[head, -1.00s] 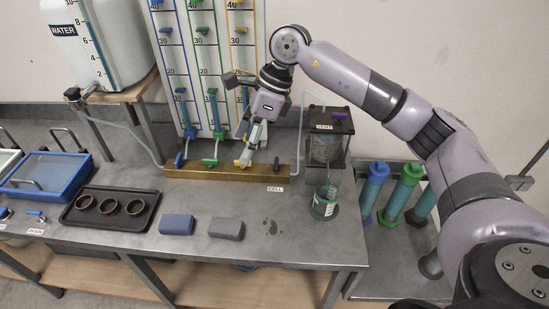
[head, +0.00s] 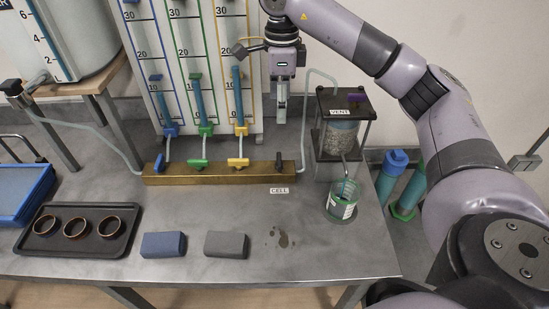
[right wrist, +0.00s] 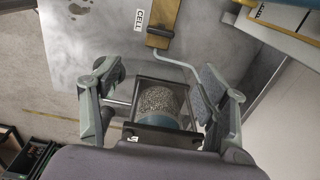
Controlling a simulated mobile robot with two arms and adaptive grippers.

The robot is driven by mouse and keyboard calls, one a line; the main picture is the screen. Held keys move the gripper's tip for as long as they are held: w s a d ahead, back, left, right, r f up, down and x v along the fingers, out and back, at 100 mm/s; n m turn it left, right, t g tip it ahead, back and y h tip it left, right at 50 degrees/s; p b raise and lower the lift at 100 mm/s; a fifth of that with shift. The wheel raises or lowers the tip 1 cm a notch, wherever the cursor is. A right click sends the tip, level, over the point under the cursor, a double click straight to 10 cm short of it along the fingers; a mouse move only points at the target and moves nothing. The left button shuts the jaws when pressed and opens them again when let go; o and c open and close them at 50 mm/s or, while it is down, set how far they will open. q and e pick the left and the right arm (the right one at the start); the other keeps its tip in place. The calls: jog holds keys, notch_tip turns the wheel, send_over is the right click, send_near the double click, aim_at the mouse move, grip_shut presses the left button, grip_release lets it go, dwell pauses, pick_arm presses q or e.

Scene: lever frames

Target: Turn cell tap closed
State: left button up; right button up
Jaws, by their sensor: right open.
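The cell tap is a small black lever (head: 279,162) at the right end of the brass manifold bar (head: 218,175), behind the CELL label (head: 279,190). Its handle lies across the bar. It also shows at the top of the right wrist view (right wrist: 159,32). My right gripper (head: 281,112) is open and empty, pointing down above and behind the bar's right end, apart from the tap. In the right wrist view its spread fingers (right wrist: 160,100) frame the gravel-filled cell (right wrist: 157,102) below. My left gripper is out of view.
Blue (head: 160,162), green (head: 198,163) and yellow (head: 238,162) taps line the bar. The gravel cell (head: 340,137) with its VENT label stands right of the bar, with a clear tube beside it. The bench front is partly clear.

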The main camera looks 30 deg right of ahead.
aim_at(279, 158)
notch_tip(279, 158, down, 18)
jog(key=p, duration=0.3)
jog(key=shift+w+r+p, duration=0.1)
jog(key=shift+r+p, duration=0.15)
jog(key=shift+p, duration=0.15)
jog(key=shift+c, duration=0.3)
jog(key=c, duration=1.1)
